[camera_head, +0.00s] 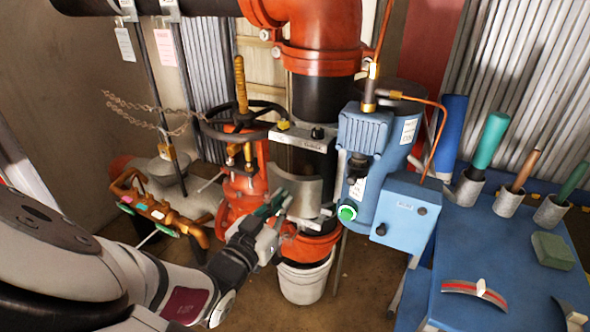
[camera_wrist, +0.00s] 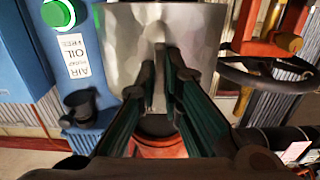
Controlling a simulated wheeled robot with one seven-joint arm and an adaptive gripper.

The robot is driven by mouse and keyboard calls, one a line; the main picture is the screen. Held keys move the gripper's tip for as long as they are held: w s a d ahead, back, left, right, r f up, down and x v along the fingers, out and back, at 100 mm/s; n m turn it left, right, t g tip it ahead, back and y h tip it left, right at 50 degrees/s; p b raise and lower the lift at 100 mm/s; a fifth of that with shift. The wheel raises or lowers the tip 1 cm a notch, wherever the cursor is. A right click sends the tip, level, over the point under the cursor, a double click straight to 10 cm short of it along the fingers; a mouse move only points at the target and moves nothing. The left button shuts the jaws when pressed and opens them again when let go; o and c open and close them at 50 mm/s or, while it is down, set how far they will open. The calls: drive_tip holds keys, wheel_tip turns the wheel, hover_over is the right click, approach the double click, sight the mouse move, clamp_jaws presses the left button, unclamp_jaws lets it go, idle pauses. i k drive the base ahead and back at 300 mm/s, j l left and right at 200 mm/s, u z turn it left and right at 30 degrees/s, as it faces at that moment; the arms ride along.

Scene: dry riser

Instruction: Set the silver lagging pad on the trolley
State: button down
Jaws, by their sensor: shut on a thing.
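The silver lagging pad (camera_head: 305,190) is a curved metal shell against the front of the upright black pipe, above an orange flange. I cannot tell whether it touches the pipe. It also fills the upper middle of the wrist view (camera_wrist: 200,35). My gripper (camera_head: 279,203) is in front of the pad. In the wrist view, its green-lined fingers (camera_wrist: 161,75) are shut on the pad's upright grip. The blue trolley (camera_head: 436,284) stands at the right of the head view, apart from the pad.
A red valve with a black handwheel is left. A white bucket (camera_head: 306,281) stands below. The trolley holds cups with handled tools, a green block (camera_head: 553,250) and a red curved piece (camera_head: 474,291).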

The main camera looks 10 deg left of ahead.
sight(478, 237)
drive_tip(key=k+l, duration=0.25)
drive_tip(key=k, duration=0.2)
drive_tip(key=k+l, duration=0.25)
drive_tip(key=k, duration=0.25)
